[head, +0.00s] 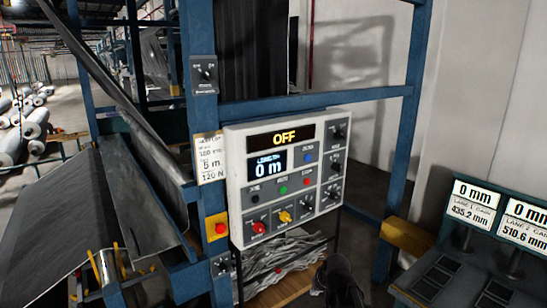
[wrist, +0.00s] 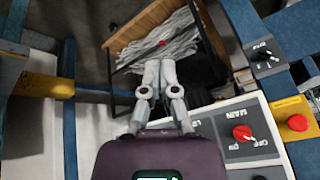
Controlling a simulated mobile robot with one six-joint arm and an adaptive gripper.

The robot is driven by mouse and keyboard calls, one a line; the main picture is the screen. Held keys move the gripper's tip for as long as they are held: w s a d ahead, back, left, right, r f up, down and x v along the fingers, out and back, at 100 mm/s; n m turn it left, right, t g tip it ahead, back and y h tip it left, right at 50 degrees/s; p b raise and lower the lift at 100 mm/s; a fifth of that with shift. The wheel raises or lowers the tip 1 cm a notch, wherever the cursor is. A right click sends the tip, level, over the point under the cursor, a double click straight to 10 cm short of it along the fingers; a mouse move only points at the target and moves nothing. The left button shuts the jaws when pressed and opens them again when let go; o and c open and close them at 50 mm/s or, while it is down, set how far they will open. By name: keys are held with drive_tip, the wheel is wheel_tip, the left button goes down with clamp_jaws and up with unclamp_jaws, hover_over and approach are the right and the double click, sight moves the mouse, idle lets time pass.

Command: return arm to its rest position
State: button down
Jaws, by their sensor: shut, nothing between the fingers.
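My gripper (wrist: 160,68) shows in the wrist view with its pale grey fingers together and nothing between them. It is in front of the control panel (wrist: 215,125), whose white face lies beside and below the fingers in that view. I cannot tell if any part touches. In the head view a dark part of my arm shows at the bottom, below the panel (head: 234,165); the fingertips are not clear there. The panel display (head: 285,138) reads OFF and the length reads 0 m. A red knob (wrist: 242,132) by the word MAIN shows in the wrist view.
A blue frame (head: 310,103) surrounds the panel. A red stop button (head: 220,228) sits on a yellow plate at its left. A wooden crate (wrist: 126,40) of grey scraps lies beyond my fingers. A lane-gain console (head: 455,275) stands at right. Grey rolls (head: 36,122) lie far left.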

drive_tip(key=s+d+f+g+h+b, duration=0.1)
drive_tip(key=s+d+f+g, duration=0.1)
drive_tip(key=s, duration=0.4)
drive_tip(key=s+d+f+g+h+b, duration=0.1)
drive_tip(key=s+d+f+g, duration=0.1)
drive_tip(key=s, duration=0.5)
drive_tip(key=shift+s+f+g, duration=0.25)
drive_tip(key=shift+f+g, duration=0.15)
drive_tip(key=shift+f, duration=0.2)
idle(0.8)
